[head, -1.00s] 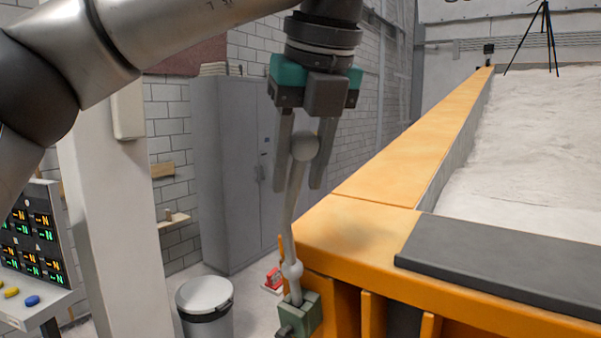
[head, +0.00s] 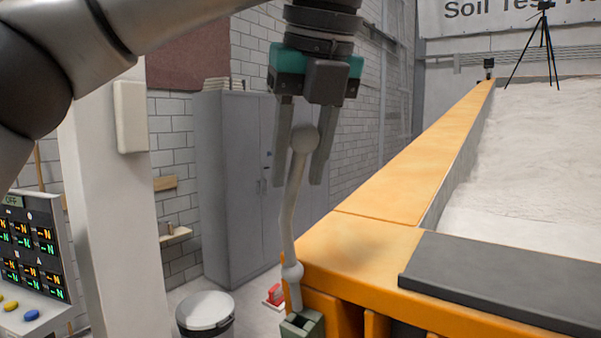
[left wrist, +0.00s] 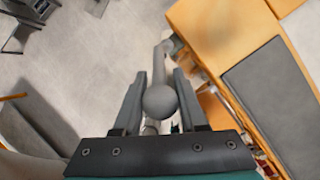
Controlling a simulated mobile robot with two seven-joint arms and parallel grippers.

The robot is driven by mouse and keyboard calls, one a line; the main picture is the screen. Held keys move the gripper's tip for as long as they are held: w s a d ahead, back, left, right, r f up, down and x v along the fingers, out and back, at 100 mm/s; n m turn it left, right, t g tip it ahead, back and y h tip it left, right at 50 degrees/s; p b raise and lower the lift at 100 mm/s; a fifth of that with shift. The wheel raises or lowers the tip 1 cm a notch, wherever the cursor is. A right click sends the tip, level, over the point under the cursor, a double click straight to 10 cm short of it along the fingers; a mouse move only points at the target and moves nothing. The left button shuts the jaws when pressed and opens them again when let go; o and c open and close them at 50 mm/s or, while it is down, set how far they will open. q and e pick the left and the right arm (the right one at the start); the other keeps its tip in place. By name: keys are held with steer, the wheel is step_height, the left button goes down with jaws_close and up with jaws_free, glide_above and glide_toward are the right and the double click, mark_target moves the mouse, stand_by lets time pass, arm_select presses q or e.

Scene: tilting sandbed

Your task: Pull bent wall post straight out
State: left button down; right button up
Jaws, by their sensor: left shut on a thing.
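The bent wall post (head: 290,217) is a grey rod with a ball at its top and a smaller ball lower down. It leans and kinks along its length. Its lower end meets the dark opening of a green socket (head: 302,326) beside the sandbed's corner; I cannot tell how deep it sits. My left gripper (head: 304,165) points down from above, its two fingers shut on the post around the top ball. The left wrist view shows the same ball (left wrist: 160,101) between the fingers, the rod running away beyond it. My right gripper is not in view.
The sandbed's orange rim (head: 365,240) stands close on the right, with a dark grey plate (head: 500,280) on it. A lidded bin (head: 205,312) stands below left. A grey cabinet (head: 235,180), a white column (head: 105,200) and a control panel (head: 32,265) lie further left.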

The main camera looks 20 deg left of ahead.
arm_select(q)
steer(key=shift+s+r, duration=0.1)
steer(key=shift+r, duration=0.3)
